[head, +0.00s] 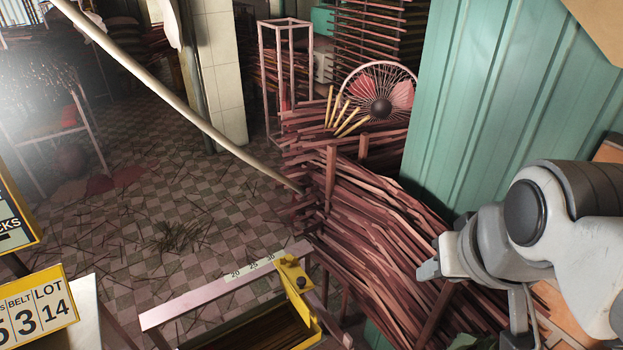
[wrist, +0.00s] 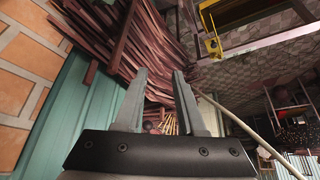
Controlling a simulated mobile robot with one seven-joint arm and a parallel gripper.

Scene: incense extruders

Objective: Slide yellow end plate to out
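The yellow end plate (head: 294,277) sits on a pale rail (head: 195,300) marked 20, 25 and 30, at the end near the 30 mark. A dark knob shows on its face. Below it is a yellow-edged trough (head: 262,333) with a dark inside. In the wrist view the yellow end plate (wrist: 211,42) is at the upper right, beyond the fingers. My gripper (wrist: 165,85) is open with nothing between its fingers. In the head view my gripper (head: 430,268) is to the right of the plate, apart from it, over the stacked sticks.
A large stack of reddish sticks (head: 370,200) lies behind and right of the rail. A green corrugated wall (head: 490,90) stands at the right. A pale pole (head: 190,105) slants across the left. Yellow number signs (head: 38,308) stand at the lower left.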

